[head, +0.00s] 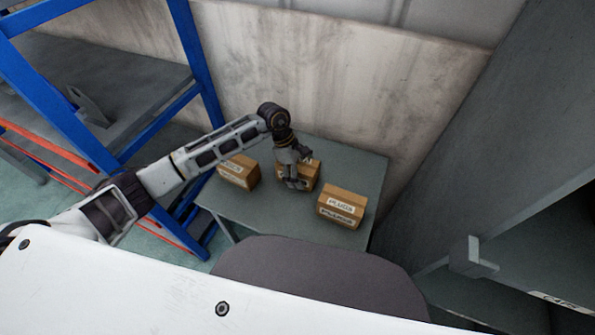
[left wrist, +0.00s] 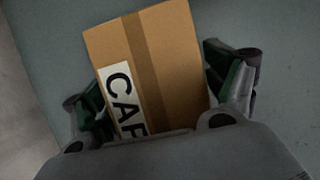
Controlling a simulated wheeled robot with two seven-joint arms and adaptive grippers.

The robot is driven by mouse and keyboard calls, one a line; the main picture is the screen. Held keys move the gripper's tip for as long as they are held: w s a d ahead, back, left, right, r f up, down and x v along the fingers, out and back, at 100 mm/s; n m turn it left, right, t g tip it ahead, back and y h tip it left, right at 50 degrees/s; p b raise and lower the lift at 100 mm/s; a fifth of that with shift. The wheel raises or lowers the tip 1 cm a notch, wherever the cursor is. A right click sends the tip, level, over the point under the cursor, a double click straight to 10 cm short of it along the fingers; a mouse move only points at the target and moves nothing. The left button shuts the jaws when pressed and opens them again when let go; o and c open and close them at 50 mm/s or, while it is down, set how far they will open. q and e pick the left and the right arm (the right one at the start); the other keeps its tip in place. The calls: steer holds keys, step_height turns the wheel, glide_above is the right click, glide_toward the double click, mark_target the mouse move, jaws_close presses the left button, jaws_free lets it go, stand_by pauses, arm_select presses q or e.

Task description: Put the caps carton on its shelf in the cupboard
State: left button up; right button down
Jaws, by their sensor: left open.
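The caps carton (left wrist: 160,60) is a brown box with a tape strip and a white label reading "CAP" in the left wrist view. In the head view the caps carton (head: 313,174) is the middle box on a small grey table (head: 365,172), partly hidden by my left gripper (head: 291,182). In the left wrist view the left gripper (left wrist: 165,100) is open, with one finger on each side of the carton. I cannot tell whether the fingers touch it. My right gripper is not in view. The grey cupboard (head: 535,225) stands at the right; its labelled shelf edge shows only partly.
A carton labelled "PLUGS" (head: 342,206) stands right of the caps carton. Another carton (head: 239,171) stands to its left. A blue rack (head: 198,65) is at the left, and a concrete wall (head: 300,75) rises behind the table. A dark rounded shape (head: 320,275) lies in front.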

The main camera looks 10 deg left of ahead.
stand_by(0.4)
arm_select(q)
steer(key=shift+s+f, duration=0.1)
steer(key=c, duration=1.1)
steer(key=shift+c, duration=0.2)
